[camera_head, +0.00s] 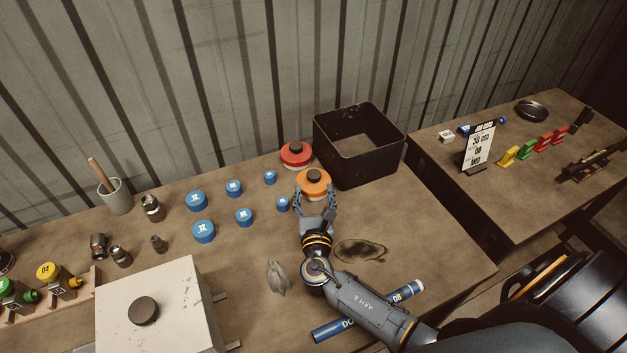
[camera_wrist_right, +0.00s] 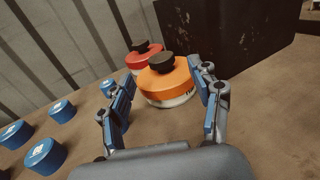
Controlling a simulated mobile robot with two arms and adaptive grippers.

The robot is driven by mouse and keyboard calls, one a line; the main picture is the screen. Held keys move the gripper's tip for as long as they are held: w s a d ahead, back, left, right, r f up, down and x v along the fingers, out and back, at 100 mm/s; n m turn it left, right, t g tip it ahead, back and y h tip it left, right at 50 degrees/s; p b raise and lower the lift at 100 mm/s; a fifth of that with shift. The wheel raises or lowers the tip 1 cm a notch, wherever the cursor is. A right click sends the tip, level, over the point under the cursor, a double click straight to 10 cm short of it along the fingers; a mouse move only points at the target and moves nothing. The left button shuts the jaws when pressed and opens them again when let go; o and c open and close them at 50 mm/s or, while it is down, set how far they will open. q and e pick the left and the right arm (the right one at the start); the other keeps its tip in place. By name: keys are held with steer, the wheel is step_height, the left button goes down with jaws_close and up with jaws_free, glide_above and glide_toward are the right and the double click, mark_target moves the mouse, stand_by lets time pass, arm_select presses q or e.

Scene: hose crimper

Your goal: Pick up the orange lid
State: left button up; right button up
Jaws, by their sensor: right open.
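The orange lid (camera_head: 313,183) is a round disc with a black knob, sitting on a pale round base on the workbench. It also shows in the right wrist view (camera_wrist_right: 167,80), just ahead of and between my fingers. My right gripper (camera_head: 315,194) is open, with its two fingers pointing at the lid from the near side. In the right wrist view my right gripper (camera_wrist_right: 165,92) has its blue finger pads apart, with nothing between them at the near end. I cannot tell whether either fingertip touches the lid. My left gripper is not in view.
A red lid (camera_head: 296,153) with a black knob stands just behind the orange one. A black open bin (camera_head: 334,160) stands close at right. Several blue caps (camera_head: 234,188) lie at left. A blue tube (camera_head: 335,328) lies under my right arm. A white box (camera_head: 180,297) stands front left.

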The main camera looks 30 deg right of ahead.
mark_target(314, 179)
steer(key=b+x, duration=0.1)
steer(key=x, duration=0.6)
steer(key=shift+b, duration=0.3)
steer(key=shift+s, duration=0.1)
steer(key=c, duration=1.2)
